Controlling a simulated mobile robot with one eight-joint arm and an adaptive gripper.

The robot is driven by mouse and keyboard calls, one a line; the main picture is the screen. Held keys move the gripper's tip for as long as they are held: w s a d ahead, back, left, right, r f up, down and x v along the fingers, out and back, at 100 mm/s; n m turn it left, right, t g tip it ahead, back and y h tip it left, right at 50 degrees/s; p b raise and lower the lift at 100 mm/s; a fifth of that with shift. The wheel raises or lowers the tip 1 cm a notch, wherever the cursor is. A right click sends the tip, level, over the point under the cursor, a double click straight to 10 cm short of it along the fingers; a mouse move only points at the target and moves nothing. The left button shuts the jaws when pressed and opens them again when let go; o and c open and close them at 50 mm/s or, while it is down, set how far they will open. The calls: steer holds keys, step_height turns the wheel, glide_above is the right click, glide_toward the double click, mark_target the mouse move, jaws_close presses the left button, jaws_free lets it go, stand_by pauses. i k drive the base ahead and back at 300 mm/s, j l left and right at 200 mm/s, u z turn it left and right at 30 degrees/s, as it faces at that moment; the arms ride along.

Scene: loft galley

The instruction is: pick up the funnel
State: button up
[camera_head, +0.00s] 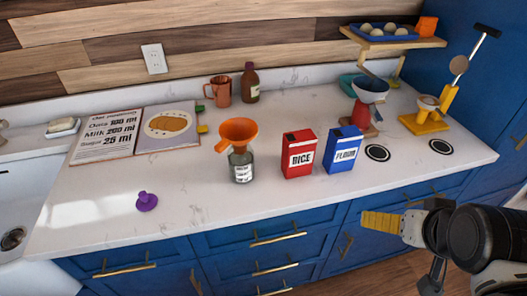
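The orange funnel (238,131) sits in the mouth of a clear glass jar (242,167) with a white label. It stands near the middle of the white counter, its wide cone facing up. My gripper (382,222) is at the lower right, in front of the counter's front edge and well away from the funnel. Its yellow finger pad points left. I see no object at it. The other finger cannot be made out clearly, so its opening cannot be judged.
Red rice box (299,154) and blue flour box (343,149) stand right of the jar. A purple object (147,201) lies left. Behind are an open recipe book (168,132), a copper mug (218,91) and a brown bottle (250,83). Counter front of the jar is clear.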

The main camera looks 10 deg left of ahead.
mark_target(238, 132)
steer(key=u, duration=1.2)
steer(key=i+z, duration=0.25)
steer(key=i, duration=0.25)
